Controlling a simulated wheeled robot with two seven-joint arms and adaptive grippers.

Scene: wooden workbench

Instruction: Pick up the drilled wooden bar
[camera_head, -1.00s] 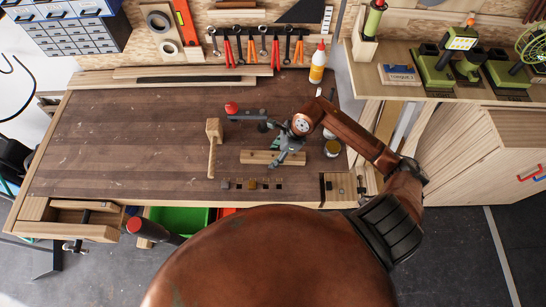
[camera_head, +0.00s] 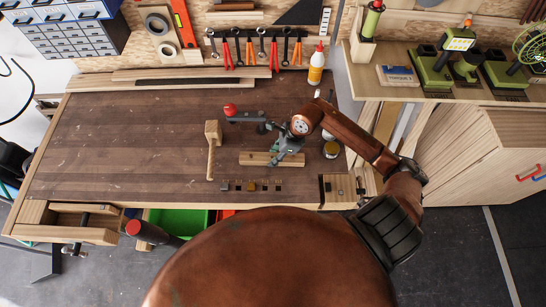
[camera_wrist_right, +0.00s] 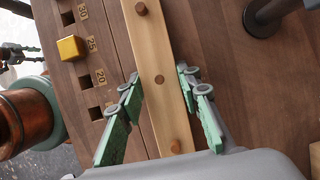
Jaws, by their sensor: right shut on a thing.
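The drilled wooden bar (camera_head: 257,158) is a pale strip lying near the front right of the workbench. In the right wrist view the bar (camera_wrist_right: 150,45) runs between my fingers, with a row of round brown spots along its top face. My right gripper (camera_head: 283,155) is shut on the bar, with one green-padded finger on each side in the wrist view (camera_wrist_right: 161,82). I cannot tell whether the bar is clear of the bench.
A wooden mallet (camera_head: 212,145) lies left of the bar. A row of small square slots with a yellow block (camera_wrist_right: 71,47) is in front. The bench's left half is clear.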

